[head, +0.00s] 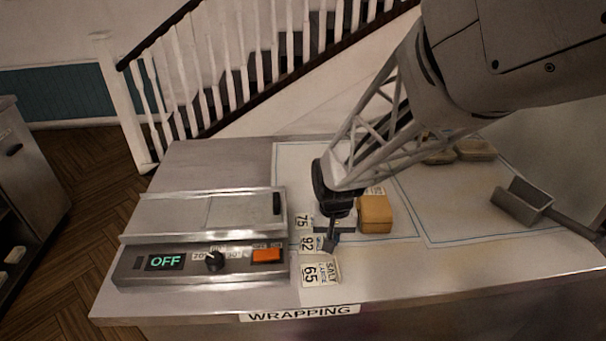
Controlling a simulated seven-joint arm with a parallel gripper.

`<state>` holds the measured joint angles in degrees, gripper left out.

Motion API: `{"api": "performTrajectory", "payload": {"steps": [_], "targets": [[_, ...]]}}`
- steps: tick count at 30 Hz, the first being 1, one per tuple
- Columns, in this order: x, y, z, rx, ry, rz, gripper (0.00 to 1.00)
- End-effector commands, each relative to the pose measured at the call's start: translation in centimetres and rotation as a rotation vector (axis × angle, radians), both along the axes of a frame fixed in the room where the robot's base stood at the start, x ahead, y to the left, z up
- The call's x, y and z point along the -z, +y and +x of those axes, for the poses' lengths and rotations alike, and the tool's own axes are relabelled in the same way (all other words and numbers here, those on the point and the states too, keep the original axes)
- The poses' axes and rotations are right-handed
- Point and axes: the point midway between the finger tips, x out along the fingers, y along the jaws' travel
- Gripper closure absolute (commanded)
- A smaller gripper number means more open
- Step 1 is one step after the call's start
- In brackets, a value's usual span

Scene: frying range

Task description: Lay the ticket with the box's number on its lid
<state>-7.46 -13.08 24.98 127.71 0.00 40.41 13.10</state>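A tan closed box (375,214) stands on the counter, right of my gripper. A white label (375,191) shows just behind its top edge, its print too small to read. To the left of the box lie white tickets: one marked 75 (303,222), one marked 92 (307,243), and one nearest the front marked 65 (311,275) with small lettering beside the number. My gripper (332,244) points down at the right end of the 92 ticket. Its dark fingers are small and partly merge with what is below, so I cannot tell whether they grip anything. No ticket shows on the lid.
A wrapping machine (205,263) with an OFF display and an orange switch fills the counter's left side. A grey scoop (522,200) lies at the right. More tan boxes (474,149) stand at the back, partly behind my arm.

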Motion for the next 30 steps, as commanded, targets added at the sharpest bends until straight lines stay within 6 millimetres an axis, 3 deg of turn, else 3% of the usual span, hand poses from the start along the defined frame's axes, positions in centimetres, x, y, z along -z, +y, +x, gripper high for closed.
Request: {"api": "performTrajectory", "payload": {"steps": [11,30], "targets": [[-0.4,0.0,0.0,0.000,-0.001,0.000,1.00],[-4.6,0.0,0.0,0.000,-0.001,0.000,1.00]]}}
